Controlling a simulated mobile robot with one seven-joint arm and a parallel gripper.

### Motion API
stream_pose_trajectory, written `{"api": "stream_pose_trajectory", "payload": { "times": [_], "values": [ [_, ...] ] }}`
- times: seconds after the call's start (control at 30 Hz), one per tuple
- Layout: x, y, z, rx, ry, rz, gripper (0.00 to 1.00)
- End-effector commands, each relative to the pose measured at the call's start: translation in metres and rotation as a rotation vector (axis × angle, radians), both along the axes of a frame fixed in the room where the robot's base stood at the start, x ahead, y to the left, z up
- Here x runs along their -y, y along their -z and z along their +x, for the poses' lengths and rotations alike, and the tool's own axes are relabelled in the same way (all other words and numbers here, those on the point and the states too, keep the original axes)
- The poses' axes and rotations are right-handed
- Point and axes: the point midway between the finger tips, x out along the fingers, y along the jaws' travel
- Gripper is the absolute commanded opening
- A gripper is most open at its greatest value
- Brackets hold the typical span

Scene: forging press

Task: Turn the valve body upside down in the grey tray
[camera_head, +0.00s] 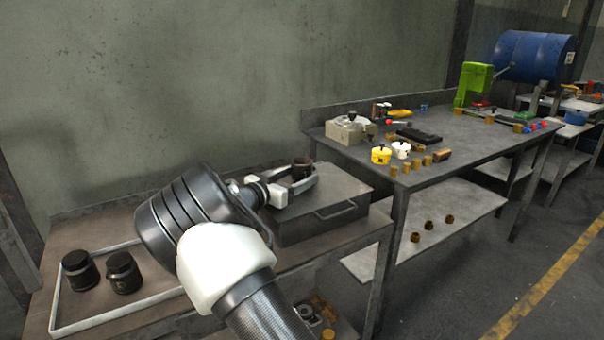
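The grey tray (54,300) is a shallow light-rimmed frame on the bench at lower left. Two dark cylindrical parts stand in it, one at the left (80,270) and one beside it (124,272). My gripper (303,177) is at the middle of the picture, right of the tray. I cannot tell which cylinder is the valve body.
The grey metal box (325,222) with a front handle stands on the bench right of the tray. A second table (470,150) at right carries a grey block (349,130), yellow and white parts and a green machine (473,84). My arm hides the tray's right side.

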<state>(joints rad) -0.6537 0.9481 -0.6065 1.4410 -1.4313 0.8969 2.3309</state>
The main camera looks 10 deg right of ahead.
Motion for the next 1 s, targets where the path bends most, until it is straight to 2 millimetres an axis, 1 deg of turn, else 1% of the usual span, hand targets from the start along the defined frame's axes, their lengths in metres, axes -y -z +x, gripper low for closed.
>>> {"api": "stream_pose_trajectory", "payload": {
  "times": [0.03,0.1,0.17,0.2,0.37,1.0],
  "values": [
    [0.0,0.0,0.0,0.0,0.0,0.0,0.53],
    [0.0,0.0,0.0,0.0,0.0,0.0,0.41],
    [0.0,0.0,0.0,0.0,0.0,0.0,0.31],
    [0.0,0.0,0.0,0.0,0.0,0.0,0.27],
    [0.0,-0.006,0.0,0.003,0.0,-0.001,0.27],
    [0.0,-0.056,0.0,0.004,0.0,0.0,0.27]
  ]
}}
